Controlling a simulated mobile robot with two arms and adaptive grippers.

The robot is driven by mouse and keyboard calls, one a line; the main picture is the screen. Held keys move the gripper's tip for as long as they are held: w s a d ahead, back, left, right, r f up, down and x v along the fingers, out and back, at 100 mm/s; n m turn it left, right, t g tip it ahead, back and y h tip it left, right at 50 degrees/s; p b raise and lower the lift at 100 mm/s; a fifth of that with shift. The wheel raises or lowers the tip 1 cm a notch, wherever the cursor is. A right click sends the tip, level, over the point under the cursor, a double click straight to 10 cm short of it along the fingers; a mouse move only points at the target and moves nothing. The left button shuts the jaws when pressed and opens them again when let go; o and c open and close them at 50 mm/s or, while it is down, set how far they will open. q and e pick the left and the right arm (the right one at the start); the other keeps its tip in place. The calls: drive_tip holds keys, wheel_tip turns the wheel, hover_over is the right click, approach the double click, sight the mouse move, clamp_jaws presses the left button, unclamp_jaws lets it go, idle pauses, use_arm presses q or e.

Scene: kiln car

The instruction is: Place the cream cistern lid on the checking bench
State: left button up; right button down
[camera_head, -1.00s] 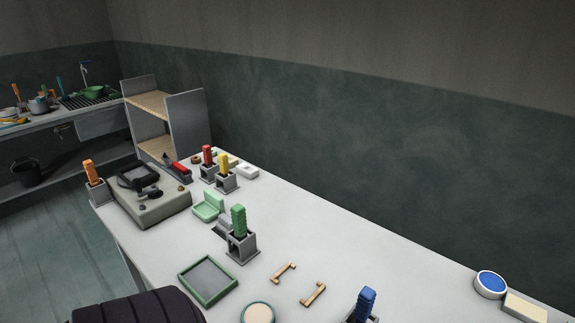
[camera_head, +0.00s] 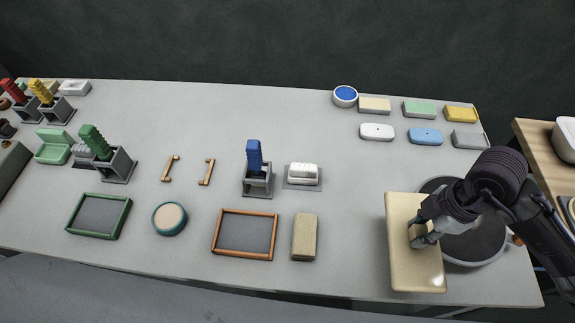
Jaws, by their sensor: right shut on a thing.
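The cream cistern lid (camera_head: 408,272) is a flat, glossy, rounded rectangle at the right of the head view. My right gripper (camera_head: 416,234) is shut on the lid near its middle, coming in from the right. The lid shows over the front right part of the long grey bench (camera_head: 345,215) and covers the left edge of a round dark turntable (camera_head: 472,238). I cannot tell whether the lid touches the bench or hangs just above it. My left gripper is out of view.
A beige block (camera_head: 304,238) and an orange-framed tray (camera_head: 246,235) lie left of the lid. Several coloured soap-dish-like pieces, including a blue one (camera_head: 426,136), line the back right. A wooden-topped table (camera_head: 542,150) stands at the far right. Bare bench lies between block and lid.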

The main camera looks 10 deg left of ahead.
drive_tip(key=w+a+f+p, duration=0.1)
drive_tip(key=w+a+f, duration=0.1)
drive_tip(key=a, duration=0.1)
drive_tip(key=w+a+f+p, duration=0.1)
drive_tip(key=w+a+f, duration=0.1)
drive_tip(key=w+a, duration=0.1)
drive_tip(key=w+a+f+p, duration=0.1)
drive_tip(key=w+a+f, duration=0.1)
drive_tip(key=a, duration=0.1)
drive_tip(key=shift+w+a+f, duration=0.1)
drive_tip(key=shift+w+f, duration=0.05)
drive_tip(key=shift+f, duration=0.25)
wheel_tip(320, 180, down, 4)
drive_tip(key=shift+r+p, duration=0.2)
drive_tip(key=shift+p, duration=0.25)
drive_tip(key=shift+f, duration=0.25)
drive_tip(key=shift+f, duration=0.1)
drive_tip(key=c, duration=0.8)
unclamp_jaws()
drive_tip(key=shift+f, duration=0.1)
